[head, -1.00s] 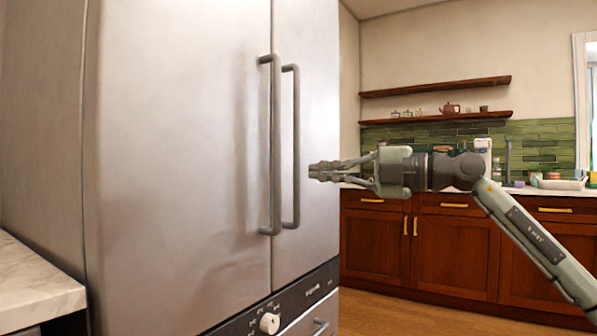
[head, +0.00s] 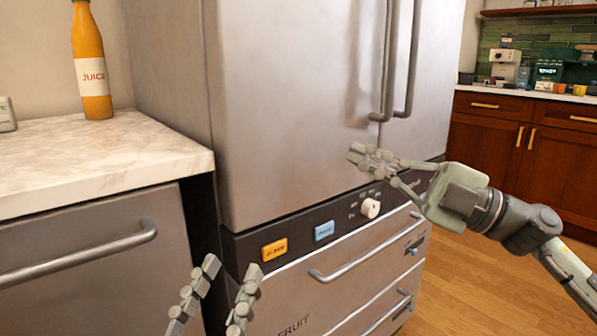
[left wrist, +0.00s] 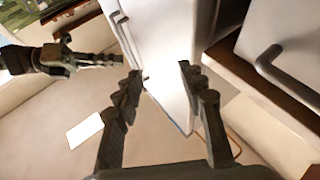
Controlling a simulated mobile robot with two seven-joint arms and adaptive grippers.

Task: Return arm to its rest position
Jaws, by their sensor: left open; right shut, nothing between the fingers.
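My right gripper (head: 372,158) is in front of the lower part of the steel fridge (head: 290,110), with its fingers together and nothing between them. Its arm comes in from the right edge. It also shows at the upper left of the left wrist view (left wrist: 95,60). My left gripper (head: 222,290) shows only its fingertips at the bottom of the head view. They are spread apart and empty. The left wrist view shows the same open fingers (left wrist: 160,85) with no object between them.
A marble counter (head: 90,160) with an orange juice bottle (head: 92,65) stands at the left, above a steel appliance front with a bar handle (head: 80,258). The fridge has vertical handles (head: 388,60), a knob (head: 370,208) and drawers with handles (head: 365,245). Wood floor (head: 480,290) is open at the right.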

